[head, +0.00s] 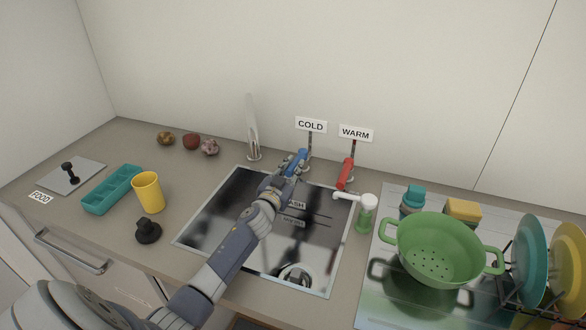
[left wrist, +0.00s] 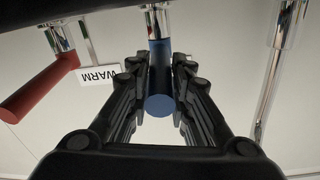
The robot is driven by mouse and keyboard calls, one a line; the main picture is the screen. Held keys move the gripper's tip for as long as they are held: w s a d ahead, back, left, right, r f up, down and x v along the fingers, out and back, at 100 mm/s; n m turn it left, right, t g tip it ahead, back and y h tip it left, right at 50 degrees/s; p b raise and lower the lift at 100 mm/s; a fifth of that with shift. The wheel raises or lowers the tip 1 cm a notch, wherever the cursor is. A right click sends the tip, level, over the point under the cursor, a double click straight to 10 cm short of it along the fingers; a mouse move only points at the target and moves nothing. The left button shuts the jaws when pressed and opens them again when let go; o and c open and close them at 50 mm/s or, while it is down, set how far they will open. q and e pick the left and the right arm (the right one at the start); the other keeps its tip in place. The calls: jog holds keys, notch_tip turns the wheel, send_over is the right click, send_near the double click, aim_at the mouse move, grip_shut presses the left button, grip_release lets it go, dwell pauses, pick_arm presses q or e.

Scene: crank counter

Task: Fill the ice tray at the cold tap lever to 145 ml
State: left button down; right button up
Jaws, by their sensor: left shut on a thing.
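The cold tap lever (head: 296,159) has a blue handle and stands behind the sink under the COLD sign (head: 311,125). My left gripper (head: 283,178) is shut on it; in the left wrist view the blue handle (left wrist: 160,102) sits between the fingers. The teal ice tray (head: 89,209) lies on the counter at the left, away from the sink, with several compartments. I cannot tell whether it holds water. The chrome spout (head: 253,135) stands at the sink's back left corner. I see no clear stream. My right gripper is not in view.
The red warm lever (head: 345,173) is just right of the cold one. A yellow cup (head: 148,192) and a black knob (head: 148,231) are near the tray. A soap dispenser (head: 367,215) and green colander (head: 437,250) stand right of the sink (head: 186,236).

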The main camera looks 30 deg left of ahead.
pick_arm(q)
jog(key=shift+w+a+m+h+b, duration=0.1)
jog(key=shift+a+m+h+b, duration=0.4)
jog(key=shift+a+m+h, duration=0.7)
jog(key=shift+s+a+m+h+b, duration=0.1)
jog(key=shift+a+m+h+b, duration=0.45)
jog(key=shift+h, duration=1.1)
jog(key=shift+w+a+m+h+b, duration=0.1)
jog(key=shift+a+m+h+b, duration=0.4)
jog(key=shift+m+h, duration=0.75)
jog(key=shift+a+r, duration=0.1)
jog(key=c, duration=1.4)
grip_release()
jog(key=shift+c, duration=0.2)
